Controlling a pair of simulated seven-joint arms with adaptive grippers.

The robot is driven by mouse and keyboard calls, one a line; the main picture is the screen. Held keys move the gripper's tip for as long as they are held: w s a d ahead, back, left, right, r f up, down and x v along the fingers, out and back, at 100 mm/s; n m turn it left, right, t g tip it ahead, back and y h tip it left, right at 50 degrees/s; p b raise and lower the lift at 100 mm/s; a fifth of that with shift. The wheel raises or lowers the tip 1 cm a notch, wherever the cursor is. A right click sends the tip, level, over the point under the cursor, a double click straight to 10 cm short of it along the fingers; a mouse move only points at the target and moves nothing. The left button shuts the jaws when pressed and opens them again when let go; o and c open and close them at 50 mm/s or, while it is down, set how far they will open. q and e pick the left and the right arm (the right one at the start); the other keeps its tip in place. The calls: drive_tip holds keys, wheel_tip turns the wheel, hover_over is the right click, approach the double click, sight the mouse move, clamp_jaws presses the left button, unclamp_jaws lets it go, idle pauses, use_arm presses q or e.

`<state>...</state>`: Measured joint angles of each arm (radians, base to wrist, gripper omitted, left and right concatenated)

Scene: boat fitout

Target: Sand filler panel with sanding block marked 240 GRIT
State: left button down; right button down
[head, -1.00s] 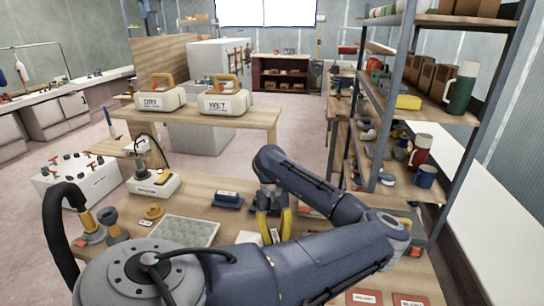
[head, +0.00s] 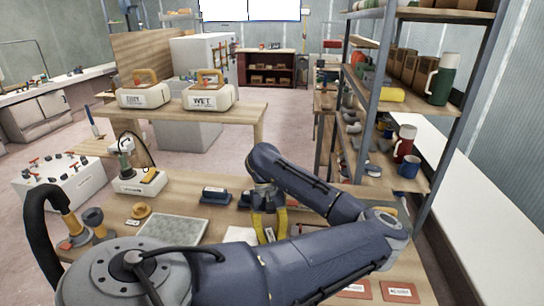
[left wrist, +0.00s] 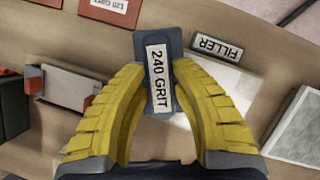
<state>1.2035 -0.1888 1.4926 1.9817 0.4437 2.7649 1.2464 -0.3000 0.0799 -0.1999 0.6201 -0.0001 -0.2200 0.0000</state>
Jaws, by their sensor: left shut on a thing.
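My left gripper (head: 268,225) is shut on the sanding block marked 240 GRIT (left wrist: 158,75). The block is dark blue-grey with a white label, and its label faces the left wrist camera between the yellow fingers. The filler panel (left wrist: 228,95) is a pale white square on the bench. It lies partly beneath the block and the gripper's finger, beside a FILLER label (left wrist: 216,48). In the head view the panel (head: 238,234) shows just left of the gripper. I cannot tell whether the block touches it. My right gripper is not in view.
Other dark blue blocks (head: 216,194) lie on the bench behind the gripper. A grey perforated plate (head: 172,231) lies to the left. A red card marked 120 GRIT (left wrist: 108,10) lies on the bench. A shelf rack (head: 375,90) stands at the right.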

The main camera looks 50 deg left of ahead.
use_arm(q)
drive_tip(key=shift+s+a, duration=1.05)
drive_tip(key=shift+a, duration=0.15)
drive_tip(key=shift+s+a+f, duration=0.1)
drive_tip(key=shift+s+a, duration=0.9)
drive_tip(key=shift+a, duration=0.1)
drive_tip(key=shift+s+a, duration=1.6)
drive_tip(key=shift+a, duration=0.15)
drive_tip(key=shift+s+a, duration=1.6)
drive_tip(key=shift+a, duration=0.15)
drive_tip(key=shift+r, duration=0.2)
drive_tip(key=shift+r, duration=2.95)
wheel_tip(320, 180, up, 3)
drive_tip(key=shift+f, duration=0.1)
